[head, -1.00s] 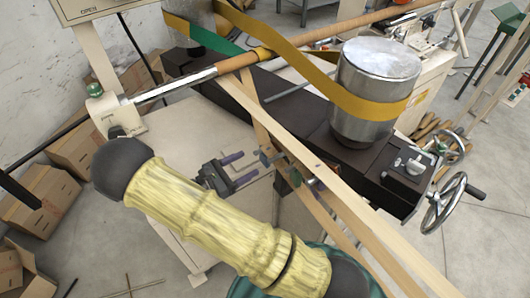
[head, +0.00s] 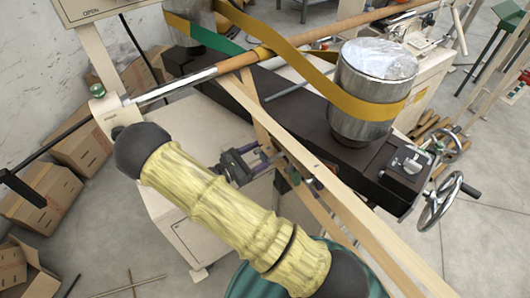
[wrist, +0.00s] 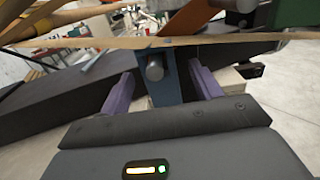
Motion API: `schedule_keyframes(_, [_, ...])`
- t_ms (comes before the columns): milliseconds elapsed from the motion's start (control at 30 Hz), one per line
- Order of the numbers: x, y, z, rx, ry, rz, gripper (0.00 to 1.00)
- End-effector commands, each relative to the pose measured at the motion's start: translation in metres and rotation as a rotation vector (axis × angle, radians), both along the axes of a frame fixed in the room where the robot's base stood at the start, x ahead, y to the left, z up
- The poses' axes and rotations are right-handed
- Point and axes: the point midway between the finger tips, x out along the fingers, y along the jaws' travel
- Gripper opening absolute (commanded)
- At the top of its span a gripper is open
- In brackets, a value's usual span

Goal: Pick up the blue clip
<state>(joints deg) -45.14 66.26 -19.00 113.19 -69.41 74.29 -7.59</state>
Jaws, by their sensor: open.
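The blue clip (wrist: 172,88) stands upright in the wrist view, with a grey round pin on its near face. Its top meets a pale wooden strip (wrist: 100,43). My gripper (wrist: 161,72) is open, with one purple finger to the left of the clip and one to the right. Gaps show between the clip and both fingers. The clip is too small and crowded there to make out clearly.
A dark beam (head: 305,115) runs behind the strip and carries a metal drum (head: 362,122) wrapped by a yellow belt (head: 300,55). A handwheel (head: 441,203) is at the right. Cardboard boxes (head: 80,150) stand at the left. Open floor lies at the lower right.

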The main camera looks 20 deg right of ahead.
Motion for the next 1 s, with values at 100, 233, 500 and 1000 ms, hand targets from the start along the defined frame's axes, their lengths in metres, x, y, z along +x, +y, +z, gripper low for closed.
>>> schedule_keyframes(100, [-0.0001, 0.0004, -0.0003, 0.0, 0.0, 0.0, 0.64])
schedule_keyframes(233, [-0.0002, 0.0005, -0.0003, 0.0, 0.0, 0.0, 0.64])
schedule_keyframes(500, [-0.0002, 0.0007, -0.0002, 0.0, 0.0, 0.0, 0.44])
schedule_keyframes(1000, [0.0, 0.0009, 0.0009, 0.0, -0.001, 0.001, 0.15])
